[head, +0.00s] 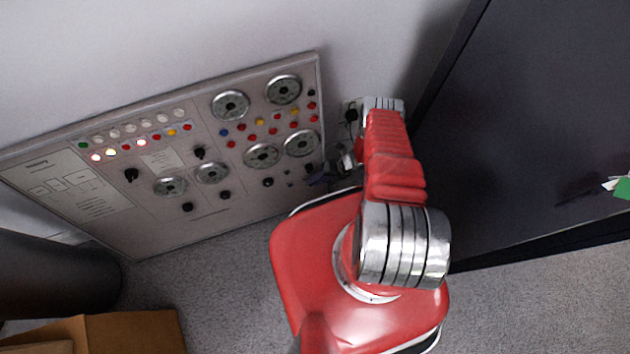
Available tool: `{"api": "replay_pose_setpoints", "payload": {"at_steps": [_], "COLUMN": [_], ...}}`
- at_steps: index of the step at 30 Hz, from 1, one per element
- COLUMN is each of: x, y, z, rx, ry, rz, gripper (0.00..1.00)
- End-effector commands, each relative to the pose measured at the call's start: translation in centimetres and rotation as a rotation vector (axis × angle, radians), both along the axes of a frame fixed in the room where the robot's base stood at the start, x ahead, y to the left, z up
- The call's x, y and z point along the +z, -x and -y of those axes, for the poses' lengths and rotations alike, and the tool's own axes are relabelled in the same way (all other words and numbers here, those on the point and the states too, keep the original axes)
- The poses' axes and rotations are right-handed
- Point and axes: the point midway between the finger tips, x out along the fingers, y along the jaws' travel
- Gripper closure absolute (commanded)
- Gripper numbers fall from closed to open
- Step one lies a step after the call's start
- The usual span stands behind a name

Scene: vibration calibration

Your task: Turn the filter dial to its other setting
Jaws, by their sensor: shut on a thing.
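A grey control panel (150,225) stands against the wall at left, with several black dials on it. My gripper (316,180) is small and dark in this view, at the panel's lower right corner. It is shut on the filter dial (309,168), a small black knob there that the fingers partly hide. The dial's pointer and markings are too small to read. My red arm reaches down to the panel from the right of the middle.
Round metal gauges (262,155), coloured lamps and other black knobs (268,182) crowd the panel close to my gripper. A dark cabinet (540,120) stands at right. A cardboard box (130,332) is at lower left. Grey carpet lies below the panel.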

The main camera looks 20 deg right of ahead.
Motion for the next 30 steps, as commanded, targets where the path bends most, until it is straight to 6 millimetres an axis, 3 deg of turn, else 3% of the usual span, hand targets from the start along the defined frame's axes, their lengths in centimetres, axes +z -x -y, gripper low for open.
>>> {"api": "replay_pose_setpoints", "payload": {"at_steps": [21,22,30], "x": [0.11,0.11,0.13], "y": [-0.09,-0.09,-0.05], "z": [0.04,0.04,-0.07], "rx": [0.023,0.022,0.024], "ry": [0.132,0.132,0.128], "rz": [-0.001,0.000,-0.001], "gripper": [0.97,0.73,0.56]}}
